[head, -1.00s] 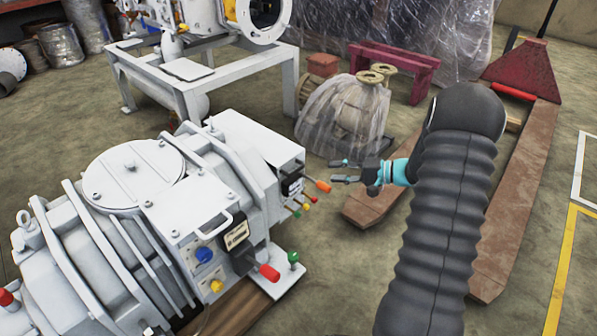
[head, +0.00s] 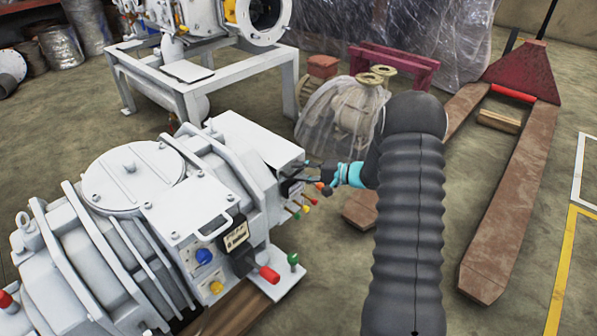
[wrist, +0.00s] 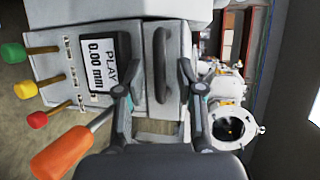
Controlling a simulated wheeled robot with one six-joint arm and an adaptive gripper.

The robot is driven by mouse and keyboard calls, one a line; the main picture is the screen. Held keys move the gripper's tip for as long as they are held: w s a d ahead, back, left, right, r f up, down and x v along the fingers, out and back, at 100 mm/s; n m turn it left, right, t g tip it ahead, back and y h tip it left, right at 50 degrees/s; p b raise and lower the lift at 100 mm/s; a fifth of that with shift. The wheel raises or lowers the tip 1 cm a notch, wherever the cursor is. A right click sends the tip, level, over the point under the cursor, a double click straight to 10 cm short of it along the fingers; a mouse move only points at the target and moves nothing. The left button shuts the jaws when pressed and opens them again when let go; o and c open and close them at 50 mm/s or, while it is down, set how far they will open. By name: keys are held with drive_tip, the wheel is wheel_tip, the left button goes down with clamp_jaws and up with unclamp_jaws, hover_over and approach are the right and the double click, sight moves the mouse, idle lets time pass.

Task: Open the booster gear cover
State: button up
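The white booster (head: 250,160) stands at lower left in the head view. In the wrist view, a light grey cover panel (wrist: 141,63) on its end face carries an upright dark handle (wrist: 162,65). This looks like the gear cover, and it lies flat in place. My gripper (head: 306,171) is close to that end face. In the wrist view its two fingers (wrist: 155,82) are apart, one on each side of the handle's line. I cannot tell if they touch it. My gripper and arm hide part of the end face in the head view.
A "PLAY 0.00 mm" display (wrist: 102,63) sits left of the panel. Green, yellow and red knobs and an orange-handled lever (wrist: 62,152) stick out nearby. A white-framed machine (head: 190,90) stands behind, and a pallet jack (head: 520,170) at right.

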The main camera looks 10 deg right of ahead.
drive_tip(key=shift+w+a+f, duration=0.15)
drive_tip(key=shift+w+a, duration=0.1)
drive_tip(key=shift+a, duration=0.25)
clamp_jaws()
